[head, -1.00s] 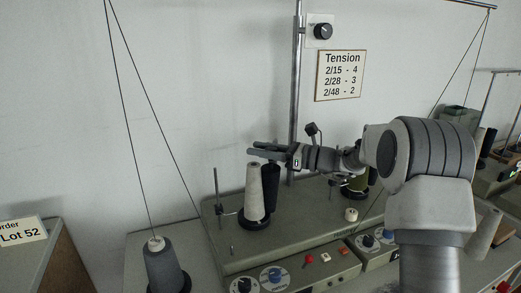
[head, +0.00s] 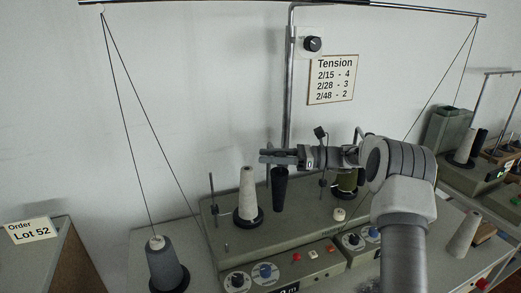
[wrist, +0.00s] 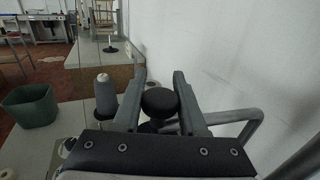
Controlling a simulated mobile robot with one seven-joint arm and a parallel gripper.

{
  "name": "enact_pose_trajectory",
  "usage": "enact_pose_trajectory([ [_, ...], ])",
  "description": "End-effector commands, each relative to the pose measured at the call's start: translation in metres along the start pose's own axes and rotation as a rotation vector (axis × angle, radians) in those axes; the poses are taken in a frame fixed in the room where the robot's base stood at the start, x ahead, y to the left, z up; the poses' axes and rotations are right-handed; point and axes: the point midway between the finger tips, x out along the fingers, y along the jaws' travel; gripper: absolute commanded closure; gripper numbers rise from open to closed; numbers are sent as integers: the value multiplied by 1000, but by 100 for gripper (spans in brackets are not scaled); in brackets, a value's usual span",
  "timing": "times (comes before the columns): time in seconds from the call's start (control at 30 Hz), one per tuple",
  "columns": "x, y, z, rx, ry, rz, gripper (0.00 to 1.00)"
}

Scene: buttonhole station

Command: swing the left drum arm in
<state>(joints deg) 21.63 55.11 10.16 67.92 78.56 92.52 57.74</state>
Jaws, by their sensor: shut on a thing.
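My gripper (head: 268,157) reaches in from the right above the grey machine (head: 300,228). In the wrist view my fingers (wrist: 160,100) are shut on a black round-topped piece (wrist: 160,101). In the head view this looks like the dark tapered upright piece (head: 280,190) just below the fingertips. It stands upright, right of the white cone (head: 247,192) and apart from it. Which part is the left drum arm, and where it joins the machine, I cannot tell for sure.
A grey cone (head: 165,265) stands at the left front. The wrist view has the wall (wrist: 250,50) on the right.

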Motion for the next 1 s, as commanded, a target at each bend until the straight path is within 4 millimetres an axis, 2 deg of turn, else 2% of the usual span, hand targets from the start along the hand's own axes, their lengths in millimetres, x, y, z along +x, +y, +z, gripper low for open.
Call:
enact_pose_trajectory([
  [0.37, -3, -1, 1, -2, -2, 10, 100],
  [0.4, -3, -1, 1, -2, -2, 9, 55],
  [0.53, -3, -1, 1, -1, -1, 10, 32],
  [0.87, -4, 0, 0, 0, 0, 11, 30],
  [1.0, -16, -1, 0, -1, 0, 10, 30],
])
